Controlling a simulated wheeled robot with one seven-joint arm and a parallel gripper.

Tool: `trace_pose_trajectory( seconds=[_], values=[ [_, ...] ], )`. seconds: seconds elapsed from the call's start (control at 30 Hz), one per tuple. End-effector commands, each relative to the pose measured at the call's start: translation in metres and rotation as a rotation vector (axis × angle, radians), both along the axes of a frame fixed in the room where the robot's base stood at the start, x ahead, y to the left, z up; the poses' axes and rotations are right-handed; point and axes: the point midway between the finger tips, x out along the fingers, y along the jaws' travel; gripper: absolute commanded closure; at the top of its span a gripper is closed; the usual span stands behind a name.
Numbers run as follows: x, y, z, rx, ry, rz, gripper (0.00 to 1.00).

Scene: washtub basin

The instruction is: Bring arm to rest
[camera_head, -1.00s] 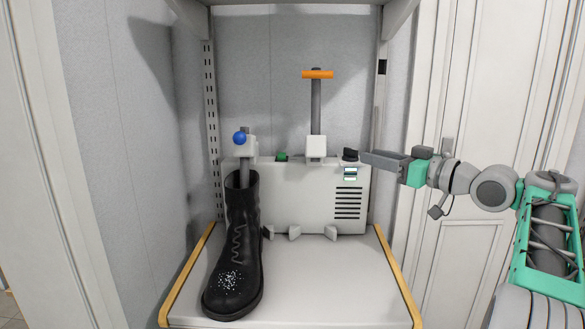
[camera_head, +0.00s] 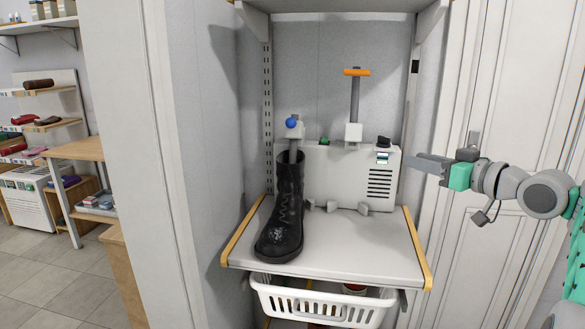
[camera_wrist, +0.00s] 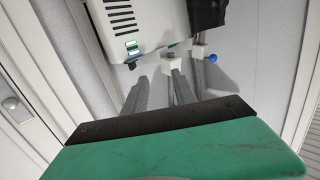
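My gripper (camera_head: 418,160) points left on its grey and green arm at the right of the head view, near the right end of a white boot machine (camera_head: 338,185). In the wrist view grey fingers extend toward the machine (camera_wrist: 160,20), and the gap between them is unclear against the grey posts behind. I see nothing held in it. A black boot (camera_head: 282,215) stands upright on the shelf, its opening around a post topped by a blue ball (camera_head: 291,123).
The machine carries an orange-handled lever (camera_head: 356,72) and a black knob (camera_head: 383,141). The shelf (camera_head: 365,245) has yellow side edges, with a white basket (camera_head: 325,303) below. White doors stand behind my arm at right. A wooden table (camera_head: 78,150) and clear floor show at left.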

Motion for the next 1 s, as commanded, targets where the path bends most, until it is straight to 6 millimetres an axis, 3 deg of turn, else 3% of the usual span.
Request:
trace_pose_trajectory(
  seconds=[0.07,0.27,0.47,0.57,0.67,0.7,0.83,0.9,1.0],
  values=[
    [0.004,0.014,0.007,-0.01,0.033,-0.013,0.67],
    [0.011,0.047,0.003,-0.038,0.166,-0.075,0.67],
    [-0.008,0.094,-0.017,-0.092,0.388,-0.161,0.67],
    [-0.043,0.121,-0.036,-0.139,0.55,-0.214,0.67],
    [-0.11,0.144,-0.064,-0.21,0.766,-0.285,0.67],
    [-0.142,0.148,-0.078,-0.242,0.852,-0.314,0.67],
    [-0.228,0.146,-0.114,-0.322,1.061,-0.396,0.67],
    [-0.257,0.142,-0.128,-0.349,1.127,-0.425,0.67],
    [-0.277,0.137,-0.139,-0.367,1.172,-0.447,0.67]
  ],
)
